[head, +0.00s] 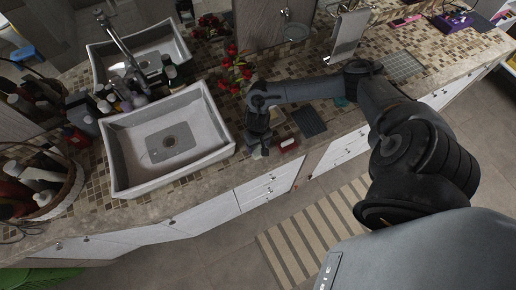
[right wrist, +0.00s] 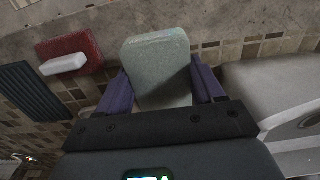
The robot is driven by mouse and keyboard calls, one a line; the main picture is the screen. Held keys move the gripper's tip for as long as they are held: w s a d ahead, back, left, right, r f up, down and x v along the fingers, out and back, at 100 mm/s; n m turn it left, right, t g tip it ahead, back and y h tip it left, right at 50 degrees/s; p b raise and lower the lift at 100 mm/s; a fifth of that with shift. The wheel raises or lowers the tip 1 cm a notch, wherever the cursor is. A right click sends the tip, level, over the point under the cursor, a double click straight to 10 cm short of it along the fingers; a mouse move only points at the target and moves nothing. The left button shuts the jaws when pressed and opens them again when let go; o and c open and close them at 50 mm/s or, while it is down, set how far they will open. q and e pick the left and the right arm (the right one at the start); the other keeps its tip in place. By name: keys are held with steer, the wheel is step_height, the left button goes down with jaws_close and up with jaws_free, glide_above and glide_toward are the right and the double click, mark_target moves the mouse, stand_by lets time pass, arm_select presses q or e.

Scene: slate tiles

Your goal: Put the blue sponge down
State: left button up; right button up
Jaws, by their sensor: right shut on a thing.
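My right gripper (head: 259,143) is low over the counter, between the sink and the red soap dish. In the right wrist view my right gripper (right wrist: 162,88) is shut on the sponge (right wrist: 157,62), which looks pale grey-green rather than clearly blue. The sponge sits between the two purple-looking fingers, its far end sticking out past them. It lies over the counter's front tile border. I cannot tell whether its underside touches the counter. In the head view the gripper mostly hides the sponge. My left gripper is not in view.
A red soap dish (head: 289,145) with a white soap bar stands close to the right of the gripper, beside a dark ribbed mat (head: 309,121). The white sink (head: 166,141) is to the left. Red flowers (head: 236,72) stand behind. The counter's front edge is near.

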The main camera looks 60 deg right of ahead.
mark_target(258, 150)
steer(key=shift+f, duration=1.95)
steer(key=shift+f, duration=0.1)
steer(key=o, duration=0.9)
steer(key=shift+o, duration=0.2)
